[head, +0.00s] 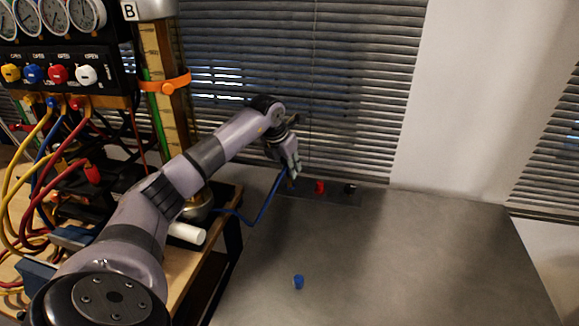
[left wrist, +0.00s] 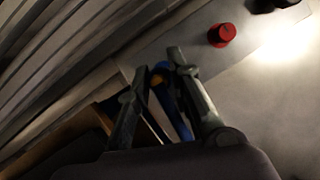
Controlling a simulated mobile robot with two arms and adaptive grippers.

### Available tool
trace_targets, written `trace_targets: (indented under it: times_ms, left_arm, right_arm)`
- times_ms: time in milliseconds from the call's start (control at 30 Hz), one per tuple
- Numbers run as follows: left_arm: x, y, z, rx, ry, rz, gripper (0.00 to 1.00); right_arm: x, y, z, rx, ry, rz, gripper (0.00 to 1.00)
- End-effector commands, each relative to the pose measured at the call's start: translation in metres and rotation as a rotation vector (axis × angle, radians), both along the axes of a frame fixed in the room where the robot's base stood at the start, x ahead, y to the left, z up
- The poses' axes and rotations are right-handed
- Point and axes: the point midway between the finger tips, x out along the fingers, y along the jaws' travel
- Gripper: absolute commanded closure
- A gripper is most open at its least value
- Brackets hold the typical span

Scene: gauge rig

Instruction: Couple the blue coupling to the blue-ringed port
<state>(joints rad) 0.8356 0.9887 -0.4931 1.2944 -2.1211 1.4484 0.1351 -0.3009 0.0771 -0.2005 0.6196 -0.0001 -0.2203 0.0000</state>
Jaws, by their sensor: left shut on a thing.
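My left gripper (head: 291,172) is over the left end of a dark port plate (head: 337,199) at the back of the table. It is shut on the blue coupling at the end of a blue hose (head: 264,205). In the left wrist view, the blue coupling (left wrist: 166,92) shows between the two fingers, with a yellowish band near its tip. I cannot make out the blue-ringed port, and cannot tell whether the coupling touches it. A small blue cap (head: 299,282) stands loose on the table. My right gripper is not in view.
A red capped fitting (head: 320,187) and a black one (head: 350,188) stand on the plate, right of my left gripper. The gauge rig (head: 62,65) with yellow and red hoses is at left. Blinds rise behind. The table (head: 430,260) is clear at right.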

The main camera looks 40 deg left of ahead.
Motion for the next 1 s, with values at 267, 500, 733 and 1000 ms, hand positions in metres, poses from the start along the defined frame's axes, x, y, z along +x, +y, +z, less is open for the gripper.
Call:
trace_targets:
  times_ms: [267, 500, 733, 1000]
  left_arm:
    - [-0.0002, 0.0001, 0.0006, 0.0, -0.001, 0.0, 1.0]
    - [-0.0001, 0.0, 0.0004, 0.0, -0.001, 0.0, 1.0]
    - [-0.0003, 0.0002, 0.0012, 0.001, 0.0, 0.0, 1.0]
    - [-0.0001, -0.0001, 0.0004, 0.0, -0.001, 0.0, 1.0]
  right_arm:
    - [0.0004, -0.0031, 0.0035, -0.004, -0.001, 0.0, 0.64]
    - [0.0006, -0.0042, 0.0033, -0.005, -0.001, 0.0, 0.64]
    - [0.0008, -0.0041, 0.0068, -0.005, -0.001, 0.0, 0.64]
    - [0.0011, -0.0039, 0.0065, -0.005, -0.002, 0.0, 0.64]
